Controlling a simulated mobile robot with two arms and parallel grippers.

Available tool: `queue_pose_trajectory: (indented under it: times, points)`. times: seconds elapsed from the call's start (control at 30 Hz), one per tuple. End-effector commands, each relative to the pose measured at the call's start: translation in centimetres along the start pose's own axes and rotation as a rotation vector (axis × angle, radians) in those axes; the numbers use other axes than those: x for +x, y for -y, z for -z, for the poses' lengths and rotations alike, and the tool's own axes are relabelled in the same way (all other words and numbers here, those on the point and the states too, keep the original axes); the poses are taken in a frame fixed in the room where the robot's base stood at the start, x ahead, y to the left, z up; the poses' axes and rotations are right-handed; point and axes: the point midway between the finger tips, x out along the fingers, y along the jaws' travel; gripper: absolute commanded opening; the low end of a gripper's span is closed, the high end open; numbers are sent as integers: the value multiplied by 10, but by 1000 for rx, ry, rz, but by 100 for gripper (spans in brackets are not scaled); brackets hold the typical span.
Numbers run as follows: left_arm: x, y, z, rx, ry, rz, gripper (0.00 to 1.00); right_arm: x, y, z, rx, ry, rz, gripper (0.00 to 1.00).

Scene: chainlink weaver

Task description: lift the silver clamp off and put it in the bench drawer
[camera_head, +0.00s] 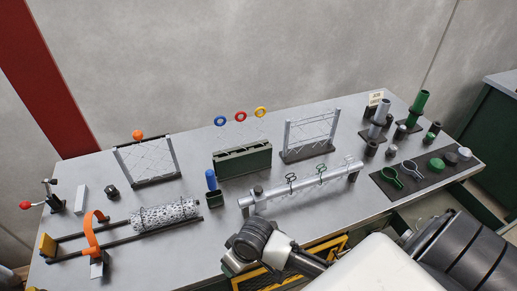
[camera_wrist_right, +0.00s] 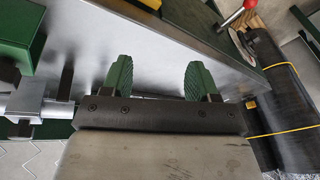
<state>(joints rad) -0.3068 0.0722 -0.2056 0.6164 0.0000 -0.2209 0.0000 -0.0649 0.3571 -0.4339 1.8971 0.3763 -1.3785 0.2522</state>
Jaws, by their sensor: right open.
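A small silver clamp (camera_head: 349,160) sits at the right end of a silver rail (camera_head: 290,193), beside a green clamp (camera_head: 321,171) and a darker one (camera_head: 291,180). My right gripper shows in the right wrist view (camera_wrist_right: 160,80) with two green ribbed fingers wide apart and nothing between them. In the head view my arm is at the bottom centre, in front of the rail and apart from the silver clamp; its fingers cannot be made out there. My left gripper is not in view. Which opening at the bench front is the drawer is unclear.
A dark mat (camera_head: 408,190) with ring-handled tools lies at right. A yellow-edged dark panel shows below the front edge.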

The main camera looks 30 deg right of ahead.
Motion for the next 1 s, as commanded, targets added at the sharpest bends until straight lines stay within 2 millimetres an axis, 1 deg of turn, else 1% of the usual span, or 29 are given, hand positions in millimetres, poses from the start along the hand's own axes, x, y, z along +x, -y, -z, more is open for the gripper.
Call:
queue_pose_trajectory:
  times: [0.03,0.07,0.17,0.2,0.27,0.3,0.37,0.4,0.5,0.6,0.73,0.87,1.0]
  points:
    - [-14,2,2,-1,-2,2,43,-21,-3,21,-15,16,-5,60]
    - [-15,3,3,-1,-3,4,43,-23,-6,28,-13,33,-4,60]
    - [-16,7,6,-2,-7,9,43,-27,-29,53,25,88,-25,60]
    - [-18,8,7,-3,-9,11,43,-32,-42,64,50,109,-41,60]
    - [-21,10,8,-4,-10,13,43,-42,-63,79,99,141,-70,60]
    - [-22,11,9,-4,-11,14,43,-50,-79,88,138,160,-92,60]
    - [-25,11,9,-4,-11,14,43,-64,-103,102,203,183,-124,60]
    - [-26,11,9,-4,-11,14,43,-74,-118,110,247,194,-144,60]
    - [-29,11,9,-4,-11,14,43,-97,-151,124,353,212,-183,60]
    - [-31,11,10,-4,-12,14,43,-114,-172,133,432,221,-206,60]
    - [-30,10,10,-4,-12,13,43,-123,-185,136,483,226,-217,60]
    - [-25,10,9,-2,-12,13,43,-115,-188,134,491,227,-217,60]
    - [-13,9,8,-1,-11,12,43,-95,-191,128,489,228,-218,60]
